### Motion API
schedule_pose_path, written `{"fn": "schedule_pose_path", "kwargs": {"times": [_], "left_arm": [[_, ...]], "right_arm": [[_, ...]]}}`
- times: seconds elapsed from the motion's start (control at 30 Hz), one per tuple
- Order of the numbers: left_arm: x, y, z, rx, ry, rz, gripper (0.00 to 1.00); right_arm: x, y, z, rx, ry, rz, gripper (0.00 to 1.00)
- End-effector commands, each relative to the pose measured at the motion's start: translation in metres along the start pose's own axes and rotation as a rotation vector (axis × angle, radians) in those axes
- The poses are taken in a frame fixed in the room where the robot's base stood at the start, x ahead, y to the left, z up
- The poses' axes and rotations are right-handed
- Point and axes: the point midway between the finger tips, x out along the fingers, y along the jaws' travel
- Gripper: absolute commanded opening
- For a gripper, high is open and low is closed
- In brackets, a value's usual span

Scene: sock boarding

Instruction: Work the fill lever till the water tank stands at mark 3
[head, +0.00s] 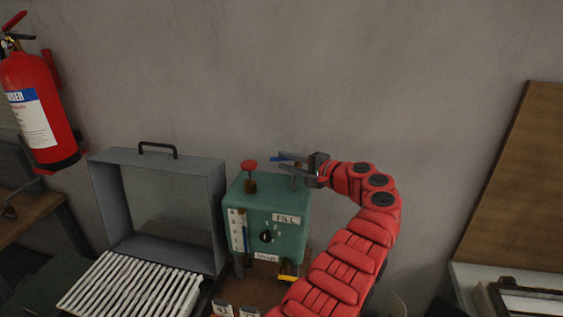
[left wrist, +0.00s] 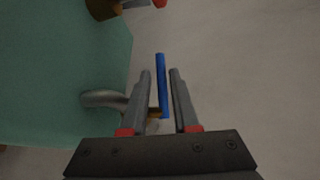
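The green water tank (head: 262,208) stands against the wall with a "FILL" label (head: 286,218) on its front. A white gauge strip (head: 237,231) with a blue column is on its left front; its marks are too small to read. The blue fill lever (head: 277,158) sticks out above the tank's top right and shows in the left wrist view (left wrist: 162,80). My left gripper (head: 291,161) is open, and its fingertips (left wrist: 160,72) lie either side of the blue lever, with a gap on both sides. My right gripper is out of view.
A red knob (head: 249,165) stands on the tank top. A black knob (head: 266,236) is on its front, above a lower label (head: 266,257). A grey open box (head: 216,200) and a white slatted rack (head: 130,287) are left. The wall above is clear.

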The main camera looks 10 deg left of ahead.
Motion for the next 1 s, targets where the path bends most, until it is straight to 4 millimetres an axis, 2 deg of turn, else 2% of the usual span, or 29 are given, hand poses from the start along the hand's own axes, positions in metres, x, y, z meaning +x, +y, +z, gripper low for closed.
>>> {"fn": "schedule_pose_path", "kwargs": {"times": [0.3, 0.47, 0.5, 0.6, 0.77, 1.0], "left_arm": [[-0.086, 0.004, -0.002, 0.001, 0.006, 0.002, 0.28], [-0.126, 0.001, -0.001, 0.003, 0.005, 0.000, 0.28], [-0.131, -0.007, 0.000, 0.006, 0.004, 0.002, 0.28], [-0.140, -0.005, -0.001, 0.005, 0.005, 0.004, 0.28], [-0.148, -0.001, 0.000, 0.003, 0.004, 0.003, 0.28], [-0.150, 0.003, 0.000, 0.002, 0.003, 0.003, 0.28]], "right_arm": [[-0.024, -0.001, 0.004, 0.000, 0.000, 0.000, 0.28], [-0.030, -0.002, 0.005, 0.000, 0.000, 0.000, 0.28], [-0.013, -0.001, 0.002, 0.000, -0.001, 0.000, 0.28], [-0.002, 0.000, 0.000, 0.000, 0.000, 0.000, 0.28], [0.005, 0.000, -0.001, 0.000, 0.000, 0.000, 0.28], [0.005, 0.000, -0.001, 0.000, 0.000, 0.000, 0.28]]}}
